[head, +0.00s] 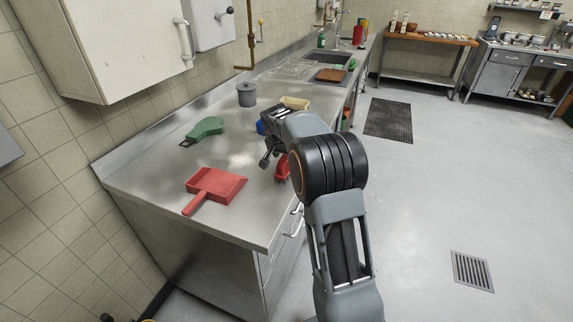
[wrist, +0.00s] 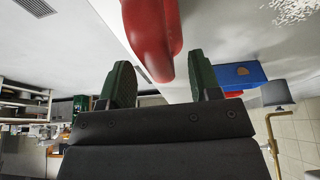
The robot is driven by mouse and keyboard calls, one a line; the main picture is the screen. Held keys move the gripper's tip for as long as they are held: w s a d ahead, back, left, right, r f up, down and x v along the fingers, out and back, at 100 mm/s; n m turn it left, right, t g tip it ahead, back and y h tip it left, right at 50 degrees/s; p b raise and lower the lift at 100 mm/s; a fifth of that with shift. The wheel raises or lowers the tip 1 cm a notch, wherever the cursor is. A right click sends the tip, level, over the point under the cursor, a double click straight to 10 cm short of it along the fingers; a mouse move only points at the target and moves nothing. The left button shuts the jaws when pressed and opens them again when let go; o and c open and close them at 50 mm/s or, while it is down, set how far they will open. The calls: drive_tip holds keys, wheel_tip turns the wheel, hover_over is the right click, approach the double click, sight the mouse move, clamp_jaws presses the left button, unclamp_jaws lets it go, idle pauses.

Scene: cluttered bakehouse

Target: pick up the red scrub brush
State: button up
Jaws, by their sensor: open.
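The red scrub brush (head: 282,170) lies on the steel counter near its front edge, partly hidden by my arm in the head view. My gripper (head: 270,160) is open and low over the counter, just left of and close to the brush. In the wrist view a smooth red body (wrist: 155,40), which appears to be the brush, reaches in from the top edge. Its rounded end lies in line with the gap between the two dark green fingers of my gripper (wrist: 161,80). I cannot tell whether either finger touches it.
A red dustpan (head: 216,184) and a green tool (head: 204,130) lie on the counter (head: 150,172) to the left. A grey pot (head: 246,94) and a cream block (head: 295,103) stand farther back. A blue thing (wrist: 236,74) lies beyond the fingers. A wall cabinet (head: 110,45) overhangs at left.

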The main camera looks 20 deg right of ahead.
drive_tip(key=shift+x, duration=1)
drive_tip(key=shift+c, duration=0.3)
drive_tip(key=c, duration=1)
drive_tip(key=shift+r, duration=0.1)
drive_tip(key=shift+r, duration=0.55)
wheel_tip(320, 180, up, 2)
drive_tip(key=shift+r, duration=0.1)
drive_tip(key=s+a+r+b, duration=0.1)
drive_tip(key=s+a+r, duration=0.1)
drive_tip(key=s+r, duration=0.2)
drive_tip(key=s+a+r+b, duration=0.1)
drive_tip(key=s+a+r, duration=0.1)
drive_tip(key=s+r, duration=0.3)
drive_tip(key=s, duration=0.4)
drive_tip(key=shift+a+r+b, duration=0.25)
drive_tip(key=shift+a+b, duration=0.1)
